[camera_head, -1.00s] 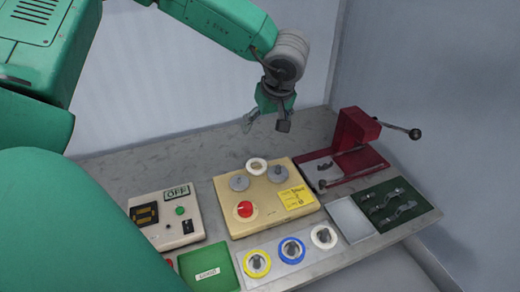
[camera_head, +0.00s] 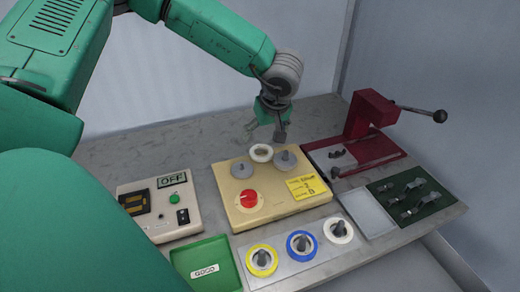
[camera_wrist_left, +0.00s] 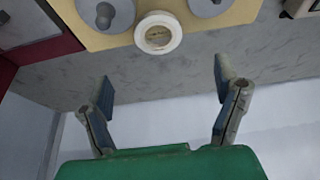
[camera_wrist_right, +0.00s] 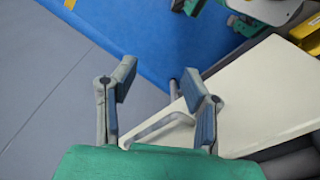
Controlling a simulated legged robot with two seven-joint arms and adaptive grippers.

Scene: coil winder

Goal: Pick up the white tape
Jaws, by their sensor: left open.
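A white tape roll (camera_head: 261,152) sits at the back edge of the beige winder box (camera_head: 240,212), between two grey round knobs. It also shows at the top of the left wrist view (camera_wrist_left: 158,33). A second white tape roll (camera_head: 338,230) sits on a peg in the front row. My left gripper (camera_head: 262,128) is open and empty, just behind and above the roll on the box. In the left wrist view its fingers (camera_wrist_left: 163,82) are spread below the roll, not touching it. My right gripper (camera_wrist_right: 158,88) is open and empty in the right wrist view, away from the bench.
Yellow (camera_head: 262,261) and blue (camera_head: 301,244) tape rolls stand beside the second white roll. A red press (camera_head: 365,120) with a lever stands at the right. A control box (camera_head: 160,205), a green tray (camera_head: 222,283) and a dark green tray (camera_head: 432,208) flank the winder.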

